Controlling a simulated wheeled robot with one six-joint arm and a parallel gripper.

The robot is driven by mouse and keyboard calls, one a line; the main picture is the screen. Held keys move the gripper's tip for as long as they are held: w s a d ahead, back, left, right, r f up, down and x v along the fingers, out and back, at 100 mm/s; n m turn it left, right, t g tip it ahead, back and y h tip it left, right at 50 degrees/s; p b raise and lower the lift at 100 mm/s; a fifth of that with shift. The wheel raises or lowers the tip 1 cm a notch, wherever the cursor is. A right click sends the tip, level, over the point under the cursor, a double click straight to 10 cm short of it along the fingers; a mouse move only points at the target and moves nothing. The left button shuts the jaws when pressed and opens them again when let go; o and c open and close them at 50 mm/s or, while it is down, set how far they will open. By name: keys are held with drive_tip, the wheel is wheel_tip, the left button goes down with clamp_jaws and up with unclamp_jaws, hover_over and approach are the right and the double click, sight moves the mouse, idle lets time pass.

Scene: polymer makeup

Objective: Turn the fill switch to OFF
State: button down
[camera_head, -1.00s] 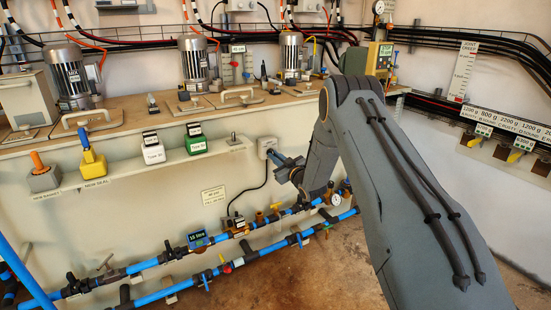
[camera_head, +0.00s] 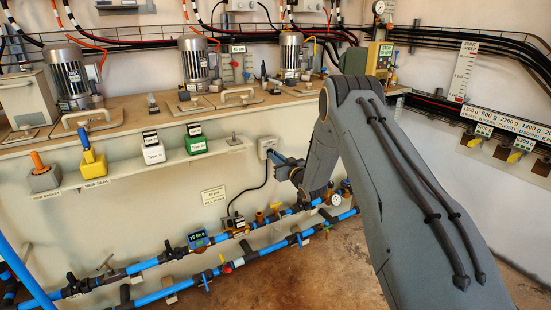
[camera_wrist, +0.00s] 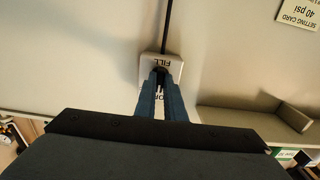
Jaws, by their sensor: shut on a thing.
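The fill switch (camera_head: 265,144) is a small white box on the pale front panel, with a black cable running down from it. My gripper (camera_head: 272,155) is at the switch, its blue fingers pointing at its face. In the wrist view the switch plate (camera_wrist: 163,61) appears upside down with the word FILL, and part of an OF label shows between the fingers. My gripper (camera_wrist: 160,77) is shut on the dark switch knob at the plate's middle. The fingers hide most of the knob, so its exact angle cannot be told.
A shelf (camera_head: 110,177) left of the switch carries yellow, white and green blocks. Blue pipes (camera_head: 150,264) with valves run low along the panel. A 40 psi setting card (camera_wrist: 297,12) is near the switch. Open floor lies at the lower right.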

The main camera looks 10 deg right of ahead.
drive_tip(key=c, duration=1.8)
unclamp_jaws()
drive_tip(key=shift+c, duration=0.2)
drive_tip(key=v, duration=0.8)
drive_tip(key=shift+p, duration=0.45)
drive_tip(key=shift+w, duration=0.1)
